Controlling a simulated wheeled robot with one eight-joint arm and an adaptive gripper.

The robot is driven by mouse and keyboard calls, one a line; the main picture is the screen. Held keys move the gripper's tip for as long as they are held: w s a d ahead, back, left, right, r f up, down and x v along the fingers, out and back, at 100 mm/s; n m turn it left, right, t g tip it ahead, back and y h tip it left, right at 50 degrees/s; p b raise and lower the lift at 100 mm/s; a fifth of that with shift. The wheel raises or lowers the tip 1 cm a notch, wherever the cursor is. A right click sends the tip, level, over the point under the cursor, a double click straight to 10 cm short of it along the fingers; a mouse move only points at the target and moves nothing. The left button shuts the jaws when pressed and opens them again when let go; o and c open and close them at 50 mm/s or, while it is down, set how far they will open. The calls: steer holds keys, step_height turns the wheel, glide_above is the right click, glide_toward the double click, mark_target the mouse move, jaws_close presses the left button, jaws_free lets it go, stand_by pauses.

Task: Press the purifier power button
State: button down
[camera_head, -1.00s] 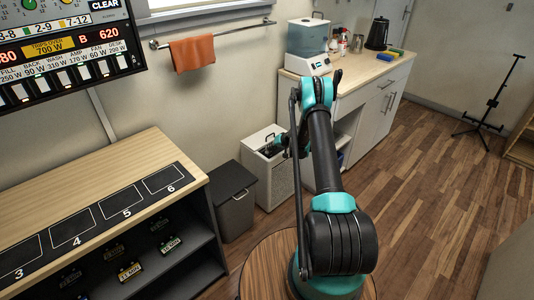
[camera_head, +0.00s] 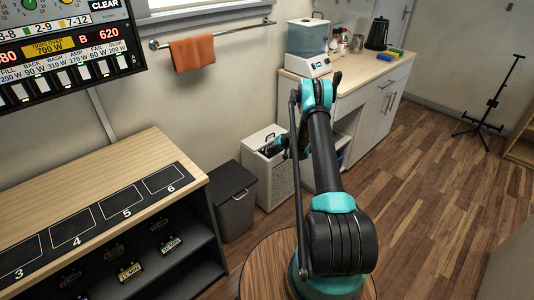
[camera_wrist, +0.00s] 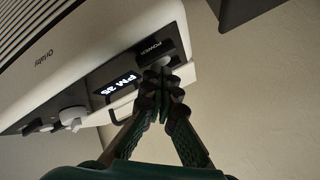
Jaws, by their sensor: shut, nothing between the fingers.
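The purifier (camera_head: 275,186) is a white box standing on the floor against the wall in the head view. In the wrist view its white front (camera_wrist: 95,60) fills the upper left, tilted, with a lit display (camera_wrist: 120,87) reading "PM 35". A dark panel marked "POWER" (camera_wrist: 151,47) lies at its right end. My gripper (camera_wrist: 161,74) is shut and empty, its fingertips just below that label, over the button area. The fingertips partly hide the button, so I cannot tell contact. In the head view my gripper (camera_head: 272,149) is at the purifier's top.
A dark grey bin (camera_head: 234,205) stands close left of the purifier. A wooden counter (camera_head: 365,75) with a water tank and bottles is on the right. A shelf unit (camera_head: 120,190) with numbered slots is at the left.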

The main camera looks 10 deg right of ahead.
stand_by(0.4)
steer(key=shift+r, duration=0.5)
steer(key=shift+r, duration=2.9)
